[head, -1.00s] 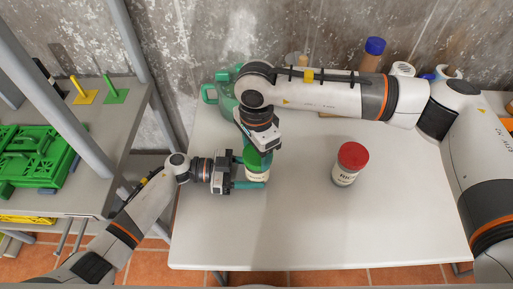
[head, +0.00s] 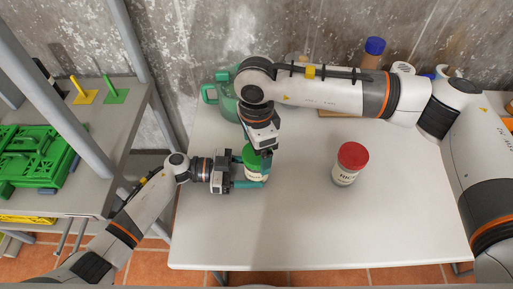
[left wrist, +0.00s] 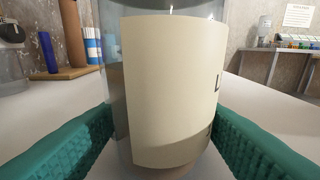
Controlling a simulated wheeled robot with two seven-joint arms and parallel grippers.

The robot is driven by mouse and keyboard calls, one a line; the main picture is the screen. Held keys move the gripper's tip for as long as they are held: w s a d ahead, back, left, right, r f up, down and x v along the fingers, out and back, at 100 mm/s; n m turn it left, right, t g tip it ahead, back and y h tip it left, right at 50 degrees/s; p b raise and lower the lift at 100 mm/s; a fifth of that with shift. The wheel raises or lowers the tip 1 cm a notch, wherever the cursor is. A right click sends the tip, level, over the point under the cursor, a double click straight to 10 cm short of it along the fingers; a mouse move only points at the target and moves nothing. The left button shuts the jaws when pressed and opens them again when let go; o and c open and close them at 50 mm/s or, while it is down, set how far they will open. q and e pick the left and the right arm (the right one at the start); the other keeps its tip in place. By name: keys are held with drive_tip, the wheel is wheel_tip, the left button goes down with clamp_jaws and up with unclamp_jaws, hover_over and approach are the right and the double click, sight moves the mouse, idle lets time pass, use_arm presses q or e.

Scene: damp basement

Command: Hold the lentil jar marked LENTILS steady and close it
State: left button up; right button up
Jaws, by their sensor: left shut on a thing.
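The lentil jar (head: 253,174) stands upright on the white table. In the left wrist view it is a clear jar (left wrist: 165,90) with a cream label; only an "L" and part of another letter show at its right edge. My left gripper (head: 258,180) is shut around the jar from the left, a teal finger on each side. A green lid (head: 251,158) is at the jar's top; whether it sits fully down cannot be told. My right gripper (head: 265,151) points down at the lid from above, its fingers mostly hidden, so its opening is unclear.
A red-lidded jar (head: 348,166) labelled RICE stands to the right. A green watering can (head: 222,98) is behind, with a blue-capped bottle (head: 372,52) at the back. A shelf with a green crate (head: 38,158) stands left. The table's front is clear.

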wheel_tip(320, 180, up, 11)
idle(0.3)
use_arm(q)
drive_tip(key=o, duration=1.3)
drive_tip(key=shift+c, duration=0.2)
